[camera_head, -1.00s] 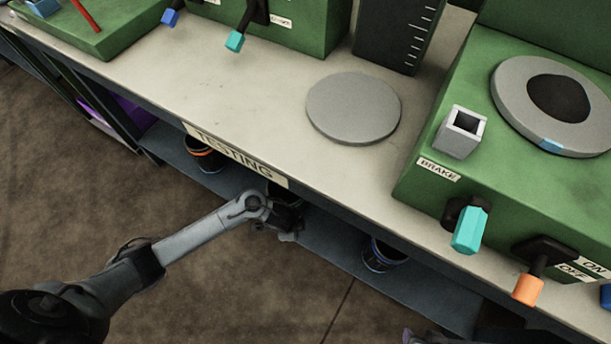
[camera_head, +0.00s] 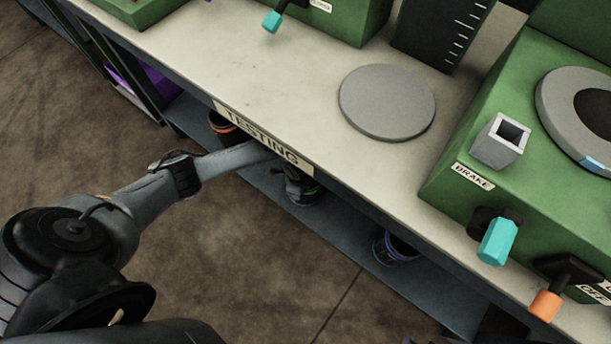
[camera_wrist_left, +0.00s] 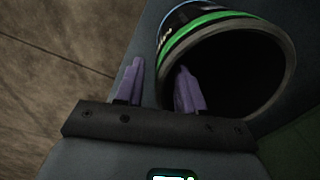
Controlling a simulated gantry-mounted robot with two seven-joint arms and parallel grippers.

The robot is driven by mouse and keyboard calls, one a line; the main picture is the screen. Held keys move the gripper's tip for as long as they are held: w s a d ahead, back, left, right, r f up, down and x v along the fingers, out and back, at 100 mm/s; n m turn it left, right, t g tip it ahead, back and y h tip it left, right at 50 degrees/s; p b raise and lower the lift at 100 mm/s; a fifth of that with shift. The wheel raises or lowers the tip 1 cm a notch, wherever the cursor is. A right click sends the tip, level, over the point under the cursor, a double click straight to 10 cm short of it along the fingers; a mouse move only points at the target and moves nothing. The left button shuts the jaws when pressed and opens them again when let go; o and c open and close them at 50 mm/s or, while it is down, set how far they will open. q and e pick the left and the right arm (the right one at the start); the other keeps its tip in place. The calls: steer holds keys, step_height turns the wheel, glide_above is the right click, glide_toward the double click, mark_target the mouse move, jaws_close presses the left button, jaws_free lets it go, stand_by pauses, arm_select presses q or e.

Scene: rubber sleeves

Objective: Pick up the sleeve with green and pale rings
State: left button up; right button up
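The sleeve with a green ring (camera_wrist_left: 213,22) is large in the left wrist view, a dark open-ended tube with its mouth facing the camera. A thin pale-blue band shows beside the green one. In the head view this sleeve (camera_head: 303,196) stands on the lower shelf, partly covered by my left gripper. My left gripper (camera_wrist_left: 160,88) is open, its two purple fingers apart. One finger is at the sleeve's mouth, overlapping the dark opening; the other is outside the wall. The near rim lies between them, and I see no clear grip. My right gripper is not in view.
A sleeve with an orange ring (camera_head: 222,124) stands to the left on the shelf (camera_head: 340,237), and one with a blue ring (camera_head: 398,247) to the right. The worktop (camera_head: 290,90) overhangs the shelf, with a "TESTING" label (camera_head: 264,137) on its edge.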

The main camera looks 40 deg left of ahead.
arm_select(q)
steer(key=f+b, duration=0.4)
steer(key=f, duration=0.1)
steer(key=shift+w+d, duration=0.1)
steer(key=shift+d, duration=0.1)
steer(key=shift+c, duration=0.4)
jaws_close()
stand_by(0.9)
